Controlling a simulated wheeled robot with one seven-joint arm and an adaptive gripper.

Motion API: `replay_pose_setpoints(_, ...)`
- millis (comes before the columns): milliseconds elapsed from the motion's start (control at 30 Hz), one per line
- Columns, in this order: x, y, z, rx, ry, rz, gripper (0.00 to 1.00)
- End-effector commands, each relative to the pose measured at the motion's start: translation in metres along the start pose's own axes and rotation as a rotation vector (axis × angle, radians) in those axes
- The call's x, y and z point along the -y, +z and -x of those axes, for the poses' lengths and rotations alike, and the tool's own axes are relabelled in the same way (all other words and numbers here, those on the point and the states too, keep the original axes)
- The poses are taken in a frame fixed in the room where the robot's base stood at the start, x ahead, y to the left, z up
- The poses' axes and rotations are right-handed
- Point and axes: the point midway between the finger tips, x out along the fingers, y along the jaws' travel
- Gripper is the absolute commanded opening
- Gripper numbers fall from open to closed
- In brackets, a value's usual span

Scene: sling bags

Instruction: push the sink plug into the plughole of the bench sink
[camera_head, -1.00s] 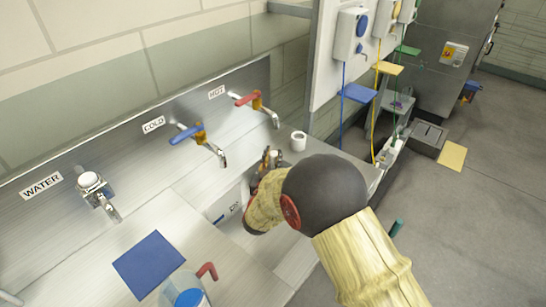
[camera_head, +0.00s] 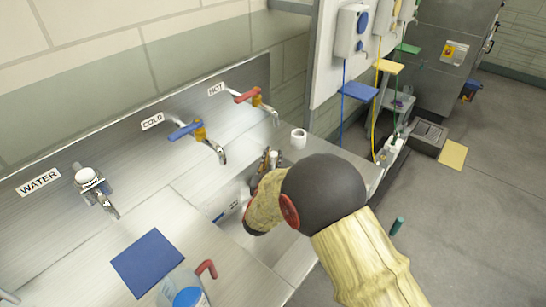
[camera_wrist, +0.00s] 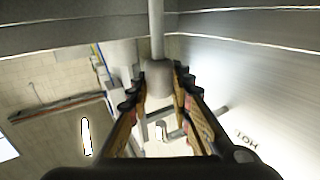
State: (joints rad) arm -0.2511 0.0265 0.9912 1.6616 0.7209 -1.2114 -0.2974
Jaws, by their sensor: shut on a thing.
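My gripper (camera_wrist: 160,85) is shut on a grey, rounded piece with a thin straight stem (camera_wrist: 157,35), apparently the sink plug (camera_wrist: 158,78). In the head view my gripper (camera_head: 267,161) is over the bench sink (camera_head: 230,207), below the hot tap, with its fingertips partly hidden by my own wrist. The held piece cannot be made out clearly there. The plughole is hidden in both views, so I cannot tell whether the plug touches it.
The red-handled hot tap (camera_head: 257,101) and blue-handled cold tap (camera_head: 200,138) overhang the sink's back side. A white round container (camera_head: 298,139) stands right of my gripper.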

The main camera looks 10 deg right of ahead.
Motion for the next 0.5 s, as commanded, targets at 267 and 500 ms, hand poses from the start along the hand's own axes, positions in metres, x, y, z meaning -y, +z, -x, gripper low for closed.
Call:
replay_pose_setpoints(267,0.000,0.007,0.000,-0.001,0.000,0.000,0.00)
replay_pose_setpoints(500,0.000,0.012,0.000,-0.001,0.000,0.000,0.00)
